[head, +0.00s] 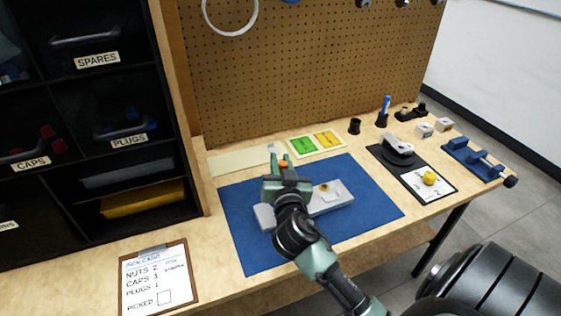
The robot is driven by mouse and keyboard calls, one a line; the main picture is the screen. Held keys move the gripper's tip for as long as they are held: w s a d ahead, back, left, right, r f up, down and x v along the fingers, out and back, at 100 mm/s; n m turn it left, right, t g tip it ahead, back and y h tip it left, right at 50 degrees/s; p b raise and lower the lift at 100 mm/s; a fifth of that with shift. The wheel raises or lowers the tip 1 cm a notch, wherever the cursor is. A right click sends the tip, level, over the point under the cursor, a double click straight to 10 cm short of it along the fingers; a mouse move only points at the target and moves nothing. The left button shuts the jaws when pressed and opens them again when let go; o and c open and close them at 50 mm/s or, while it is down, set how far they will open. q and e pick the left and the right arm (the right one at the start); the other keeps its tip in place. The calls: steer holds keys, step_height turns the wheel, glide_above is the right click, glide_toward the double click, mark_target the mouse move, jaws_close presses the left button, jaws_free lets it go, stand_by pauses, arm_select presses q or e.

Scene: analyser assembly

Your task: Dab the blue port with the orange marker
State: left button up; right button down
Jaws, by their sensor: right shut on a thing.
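My right gripper (285,176) is over the left part of a grey block on the blue mat, shut on the orange marker (283,163). Only a small orange bit of the marker shows above the jaws. The grey block (336,203) lies on the mat (372,203); a yellow ring-like part (324,188) shows on its right half. The blue port is not visible; my gripper and wrist cover part of the block's left half. I cannot tell whether the marker touches the block. My left gripper is not in view.
A blue marker (386,106) stands in a holder at the back, beside an empty-looking black cup (355,126). Green and yellow cards (316,143) lie behind the mat. A clipboard (157,281) lies front left.

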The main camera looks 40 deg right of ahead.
steer(key=shift+f, duration=0.2)
stand_by(0.6)
steer(key=shift+s+d+f+b, duration=0.15)
steer(key=shift+d+f+b, duration=0.15)
steer(key=shift+f+b, duration=0.5)
stand_by(0.3)
steer(key=shift+a+r+p, duration=0.1)
steer(key=shift+r+p, duration=0.3)
steer(key=shift+r, duration=0.2)
steer(key=shift+w+a+r+p, duration=0.1)
steer(key=shift+a+r+p, duration=0.05)
steer(key=shift+r+p, duration=0.45)
steer(key=shift+w+a+r+p, duration=0.1)
steer(key=shift+r+p, duration=0.3)
steer(key=shift+r, duration=0.25)
step_height(320, 180, up, 4)
steer(key=p, duration=0.3)
steer(key=shift+s+d+r, duration=0.1)
